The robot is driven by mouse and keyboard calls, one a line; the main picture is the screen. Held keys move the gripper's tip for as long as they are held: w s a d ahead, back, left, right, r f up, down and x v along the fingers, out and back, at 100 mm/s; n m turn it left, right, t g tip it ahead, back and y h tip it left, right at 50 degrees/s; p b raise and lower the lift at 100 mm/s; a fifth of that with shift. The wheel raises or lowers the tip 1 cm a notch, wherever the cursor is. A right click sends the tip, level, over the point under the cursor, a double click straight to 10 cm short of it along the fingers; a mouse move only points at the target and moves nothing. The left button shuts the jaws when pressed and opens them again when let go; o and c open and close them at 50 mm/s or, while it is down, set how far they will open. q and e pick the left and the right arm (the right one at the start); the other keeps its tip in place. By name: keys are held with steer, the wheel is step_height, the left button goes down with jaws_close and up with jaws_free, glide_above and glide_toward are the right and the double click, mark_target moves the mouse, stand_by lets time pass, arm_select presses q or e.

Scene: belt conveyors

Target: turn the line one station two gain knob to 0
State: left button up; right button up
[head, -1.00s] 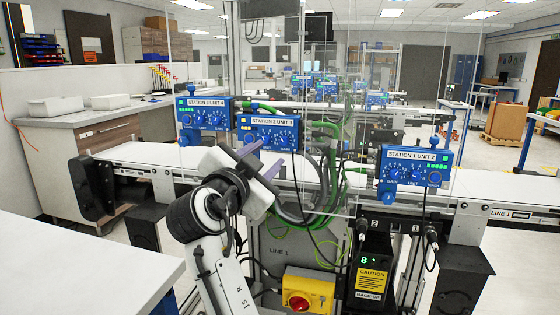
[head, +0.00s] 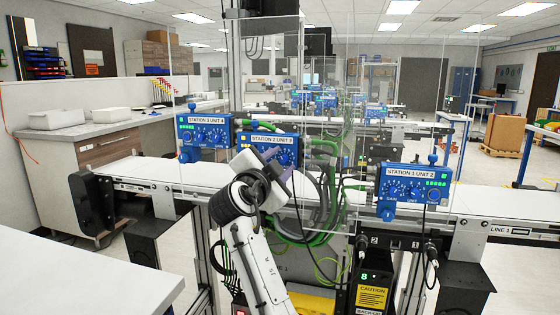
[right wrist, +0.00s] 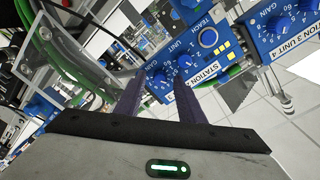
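The blue Station 2 Unit 3 box (head: 285,140) hangs above the belt at centre in the head view. My right gripper (head: 282,159), with purple fingers, is open at the lower front of the box. It also fills the bottom of the wrist view (right wrist: 158,84). Contact and the knob's setting cannot be told. My left gripper is not in view.
The Station 3 Unit 4 box (head: 203,136) is close on the left, and the Station 1 Unit 2 box (head: 416,185) is on the right. Clear panels (head: 325,75), green hoses (head: 322,150) and the white belt (head: 150,172) surround the gripper.

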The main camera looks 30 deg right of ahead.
jaws_close()
steer(key=shift+n, duration=0.3)
steer(key=n, duration=0.3)
steer(key=shift+f+n+b, duration=0.1)
steer(key=shift+n+b, duration=0.3)
steer(key=n+p, duration=0.1)
steer(key=n, duration=0.4)
steer(key=shift+t, duration=0.3)
steer(key=shift+n, duration=0.4)
jaws_free()
